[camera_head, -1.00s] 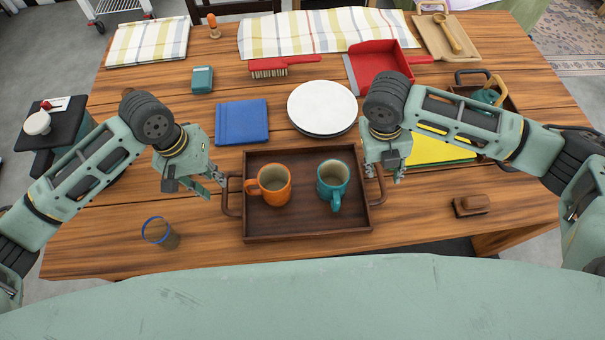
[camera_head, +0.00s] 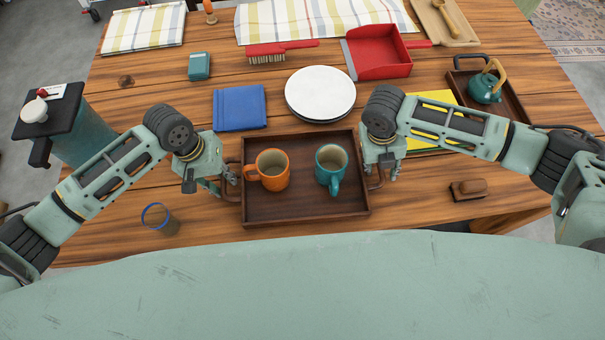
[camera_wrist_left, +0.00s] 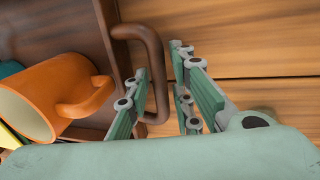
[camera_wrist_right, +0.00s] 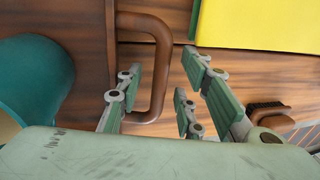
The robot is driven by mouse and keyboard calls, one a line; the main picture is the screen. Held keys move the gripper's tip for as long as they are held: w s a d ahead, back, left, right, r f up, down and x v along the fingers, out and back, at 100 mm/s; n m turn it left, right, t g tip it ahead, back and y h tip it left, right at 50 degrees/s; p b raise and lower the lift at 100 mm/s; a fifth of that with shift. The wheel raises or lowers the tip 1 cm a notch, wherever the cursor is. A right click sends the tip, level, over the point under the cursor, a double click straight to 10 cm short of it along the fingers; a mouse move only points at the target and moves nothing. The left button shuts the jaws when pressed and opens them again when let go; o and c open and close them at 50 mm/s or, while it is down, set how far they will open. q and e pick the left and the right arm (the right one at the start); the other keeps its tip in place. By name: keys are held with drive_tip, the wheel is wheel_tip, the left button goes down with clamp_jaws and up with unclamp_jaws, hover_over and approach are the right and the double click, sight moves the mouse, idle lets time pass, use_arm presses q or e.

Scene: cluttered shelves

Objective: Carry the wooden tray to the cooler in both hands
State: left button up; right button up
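The dark wooden tray (camera_head: 305,208) lies on the table, with a curved handle at each side. It holds an orange mug (camera_head: 273,170) and a teal mug (camera_head: 331,168). My left gripper (camera_head: 222,187) is at the left handle (camera_wrist_left: 155,75); in the left wrist view its fingers (camera_wrist_left: 165,95) are apart, with the handle's bar between them. My right gripper (camera_head: 381,172) is at the right handle (camera_wrist_right: 160,65); in the right wrist view its fingers (camera_wrist_right: 165,95) are apart, with that bar between them. Neither gripper is closed on a handle. The cooler cannot be made out for certain.
A glass with a blue rim (camera_head: 158,219) stands left of the tray. A blue book (camera_head: 239,108) and white plates (camera_head: 320,94) lie behind it. A brown brush (camera_head: 468,190) lies to the right. A second tray with a teapot (camera_head: 485,88) is at back right.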

use_arm(q)
drive_tip(key=shift+d+f, duration=0.1)
drive_tip(key=shift+f, duration=0.15)
use_arm(e)
drive_tip(key=shift+f, duration=0.2)
use_arm(q)
drive_tip(key=c, duration=0.5)
use_arm(e)
drive_tip(key=c, duration=0.5)
use_arm(q)
clamp_jaws()
use_arm(e)
clamp_jaws()
use_arm(q)
drive_tip(key=shift+w+r, duration=0.1)
drive_tip(key=shift+r, duration=0.05)
